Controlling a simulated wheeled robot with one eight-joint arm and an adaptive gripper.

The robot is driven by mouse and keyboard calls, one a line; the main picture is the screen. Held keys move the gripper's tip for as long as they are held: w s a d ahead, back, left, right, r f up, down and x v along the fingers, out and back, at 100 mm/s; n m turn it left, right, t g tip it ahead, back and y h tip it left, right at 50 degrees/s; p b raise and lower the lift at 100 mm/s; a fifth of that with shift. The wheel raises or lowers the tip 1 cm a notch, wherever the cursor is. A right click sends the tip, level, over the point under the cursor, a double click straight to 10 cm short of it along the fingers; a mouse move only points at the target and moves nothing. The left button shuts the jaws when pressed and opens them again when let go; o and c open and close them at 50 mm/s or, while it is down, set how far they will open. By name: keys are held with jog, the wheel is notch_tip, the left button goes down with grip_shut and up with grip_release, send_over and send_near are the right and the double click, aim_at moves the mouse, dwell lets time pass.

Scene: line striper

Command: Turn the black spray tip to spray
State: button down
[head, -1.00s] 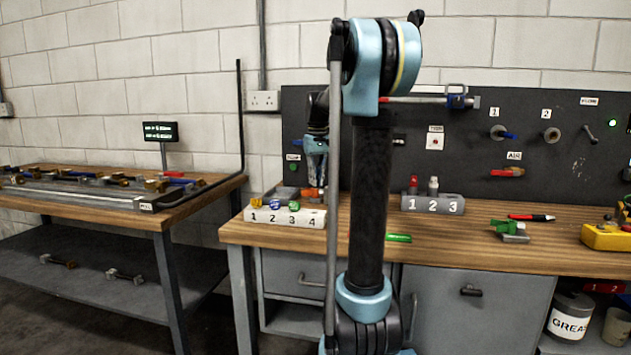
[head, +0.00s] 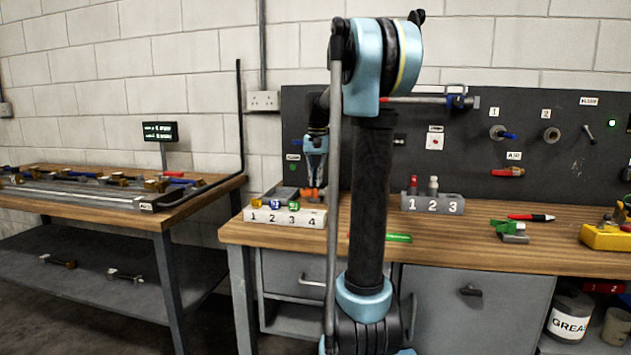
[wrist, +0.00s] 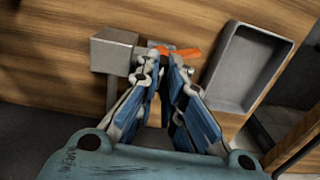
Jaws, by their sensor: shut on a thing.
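My gripper (wrist: 165,57) points down at the wooden bench in the wrist view. Its fingertips are close together at a small orange part (wrist: 182,52), which sticks out to the right of them. In the head view my gripper (head: 316,172) is behind the numbered white block, partly hidden by my arm, with orange at its lower end. I cannot make out a black spray tip; the fingers may hide it.
In the wrist view a grey block (wrist: 112,52) stands close left of the fingers and a grey tray (wrist: 228,92) lies right. In the head view, a white block (head: 286,217) numbered 1 to 4 holds coloured parts. A grey rack (head: 432,204) stands right of my arm.

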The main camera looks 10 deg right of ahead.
jog(key=m, duration=0.4)
jog(key=shift+m, duration=1.2)
jog(key=shift+f+m, duration=0.1)
jog(key=shift+m, duration=1.1)
jog(key=m, duration=0.4)
jog(key=shift+m, duration=1.4)
jog(key=shift+m, duration=1.3)
